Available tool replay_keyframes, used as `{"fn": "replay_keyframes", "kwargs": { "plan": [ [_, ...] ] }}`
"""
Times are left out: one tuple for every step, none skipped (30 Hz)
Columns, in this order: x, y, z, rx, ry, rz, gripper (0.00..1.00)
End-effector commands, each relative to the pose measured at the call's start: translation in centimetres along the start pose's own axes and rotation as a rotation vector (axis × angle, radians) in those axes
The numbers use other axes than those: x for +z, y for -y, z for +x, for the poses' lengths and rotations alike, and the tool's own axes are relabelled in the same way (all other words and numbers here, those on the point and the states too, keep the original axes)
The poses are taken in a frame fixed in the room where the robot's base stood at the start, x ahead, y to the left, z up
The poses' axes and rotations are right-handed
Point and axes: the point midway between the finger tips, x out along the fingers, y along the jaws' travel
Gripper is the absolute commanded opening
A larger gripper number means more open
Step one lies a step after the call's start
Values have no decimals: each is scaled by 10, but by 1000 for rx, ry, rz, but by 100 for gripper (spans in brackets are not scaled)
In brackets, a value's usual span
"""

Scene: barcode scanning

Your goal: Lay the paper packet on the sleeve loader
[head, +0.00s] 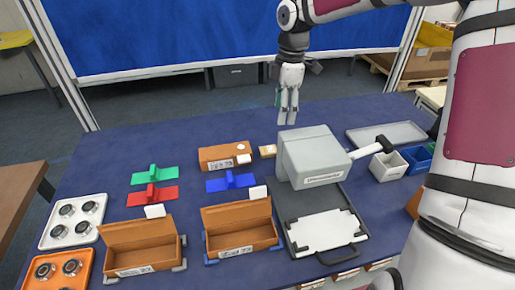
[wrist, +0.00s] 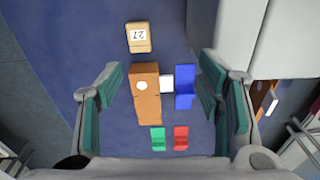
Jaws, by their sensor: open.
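A small tan packet (wrist: 138,46) with a white label reading 27 lies flat on the blue table, near the top of the wrist view. It seems to be the small tan item (head: 267,151) beside the grey machine in the head view. The grey machine (head: 310,155) has a dark tray in front with a white plate (head: 320,231) and a handle. I cannot tell for sure whether this is the sleeve loader. My gripper (head: 288,112) is open and empty above the far part of the table. Its green-padded fingers (wrist: 160,108) straddle the view, apart from the packet.
A brown carton (head: 225,156) lies left of the packet. Blue (head: 231,182), green (head: 154,175) and red (head: 151,195) pieces stand left of the machine. Open brown boxes (head: 241,238) line the front. A grey tray (head: 385,134) and small bins (head: 388,167) are right.

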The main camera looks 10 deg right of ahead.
Motion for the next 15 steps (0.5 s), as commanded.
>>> {"fn": "replay_keyframes", "kwargs": {
  "plan": [
    [2,-12,14,1,-13,-10,61],
    [3,-18,19,2,-18,-16,61],
    [4,-23,26,2,-27,-23,61],
    [4,-26,29,3,-32,-28,61],
    [5,-29,32,4,-36,-33,61],
    [5,-33,35,5,-42,-39,61],
    [6,-35,37,6,-46,-42,61],
    [6,-36,38,7,-48,-44,61],
    [6,-37,40,7,-50,-46,61],
    [6,-37,41,7,-51,-48,61],
    [6,-38,43,7,-52,-49,61],
    [6,-38,48,7,-51,-50,61],
    [6,-37,52,7,-52,-51,61],
    [5,-37,56,5,-52,-51,61],
    [5,-36,64,4,-53,-50,61]
  ]
}}
